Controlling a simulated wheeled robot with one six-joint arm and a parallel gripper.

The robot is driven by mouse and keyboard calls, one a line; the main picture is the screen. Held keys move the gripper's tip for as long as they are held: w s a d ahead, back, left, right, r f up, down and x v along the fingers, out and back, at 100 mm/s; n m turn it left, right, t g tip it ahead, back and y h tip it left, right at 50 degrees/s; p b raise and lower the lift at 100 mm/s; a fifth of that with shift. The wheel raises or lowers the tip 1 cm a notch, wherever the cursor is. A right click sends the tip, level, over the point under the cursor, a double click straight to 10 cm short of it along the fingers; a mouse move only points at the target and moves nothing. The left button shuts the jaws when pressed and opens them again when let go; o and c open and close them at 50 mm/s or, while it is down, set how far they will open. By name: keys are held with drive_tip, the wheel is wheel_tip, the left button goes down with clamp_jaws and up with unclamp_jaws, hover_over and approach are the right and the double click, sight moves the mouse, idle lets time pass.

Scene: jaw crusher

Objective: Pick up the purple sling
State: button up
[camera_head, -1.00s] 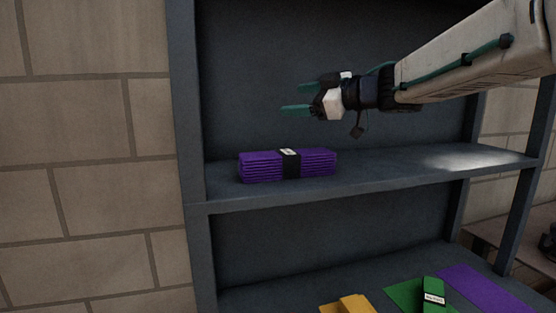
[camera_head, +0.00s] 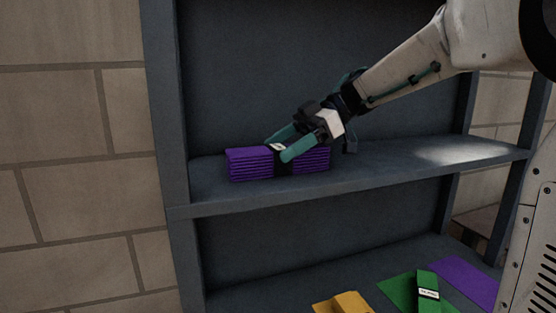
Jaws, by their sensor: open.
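The purple sling (camera_head: 250,164) is a folded, layered bundle with a black band around its middle. It lies on the left part of the upper shelf (camera_head: 400,170). My gripper (camera_head: 280,149) is open, with its two green fingers pointing down and left at the sling's banded middle. The fingers overlap the band in the picture and hide part of it. I cannot tell whether they touch the sling.
On the lower shelf lie a yellow sling (camera_head: 343,303), a green sling (camera_head: 405,292) with a labelled band, and another flat purple piece (camera_head: 468,279). The shelf's left post (camera_head: 165,150) stands near the purple sling. The upper shelf is clear to the right.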

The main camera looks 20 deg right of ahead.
drive_tip(key=shift+x, duration=0.8)
drive_tip(key=c, duration=1.3)
drive_tip(key=shift+c, duration=0.4)
drive_tip(key=shift+r, duration=0.15)
